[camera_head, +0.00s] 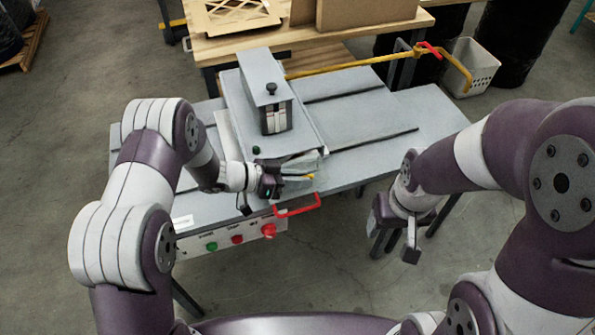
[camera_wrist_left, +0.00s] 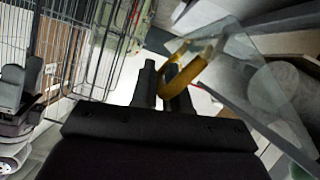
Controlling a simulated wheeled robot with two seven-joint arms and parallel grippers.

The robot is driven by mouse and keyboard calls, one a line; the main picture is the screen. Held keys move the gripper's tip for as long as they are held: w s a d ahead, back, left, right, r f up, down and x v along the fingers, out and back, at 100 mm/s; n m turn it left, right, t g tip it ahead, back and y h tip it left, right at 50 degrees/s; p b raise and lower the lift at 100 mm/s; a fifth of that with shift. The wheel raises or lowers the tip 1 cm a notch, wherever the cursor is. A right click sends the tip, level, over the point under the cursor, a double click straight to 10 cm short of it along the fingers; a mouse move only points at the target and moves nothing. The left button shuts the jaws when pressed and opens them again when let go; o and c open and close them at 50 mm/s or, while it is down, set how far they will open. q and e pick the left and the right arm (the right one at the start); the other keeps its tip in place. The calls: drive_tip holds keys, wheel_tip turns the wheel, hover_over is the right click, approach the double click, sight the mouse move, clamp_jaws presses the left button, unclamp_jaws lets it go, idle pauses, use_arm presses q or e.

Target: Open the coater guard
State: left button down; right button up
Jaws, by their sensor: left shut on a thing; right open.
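The coater machine (camera_head: 262,90) is a grey housing on a grey table. Its guard looks like a clear panel (camera_head: 304,160) at the housing's near end, with a yellow handle (camera_head: 308,177). My left gripper (camera_head: 280,183) is at this near end, shut on the handle. In the left wrist view the yellow handle (camera_wrist_left: 187,80) passes at the fingertips (camera_wrist_left: 165,85), and the clear guard (camera_wrist_left: 232,55) extends to the right, tilted. The guard's hinge is hard to make out. My right gripper (camera_head: 398,232) is open and empty, off the table's front right edge.
A control panel (camera_head: 222,240) with coloured buttons and a red handle (camera_head: 297,207) is on the table's front. A wooden bench (camera_head: 225,45) with boxes stands behind. A white bin (camera_head: 470,68) is at back right.

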use_arm(q)
drive_tip(key=shift+w+a+r+n+g+p, duration=0.15)
drive_tip(key=shift+r+n+g+p, duration=0.25)
drive_tip(key=shift+r+n+p, duration=0.5)
drive_tip(key=shift+f, duration=0.1)
drive_tip(key=c, duration=1.5)
unclamp_jaws()
drive_tip(key=b+v, duration=0.1)
drive_tip(key=v, duration=0.3)
drive_tip(key=b+v, duration=0.1)
drive_tip(key=v, duration=0.3)
drive_tip(key=b+v, duration=0.1)
drive_tip(key=v, duration=0.3)
drive_tip(key=shift+a+f, duration=0.15)
drive_tip(key=shift+a, duration=0.2)
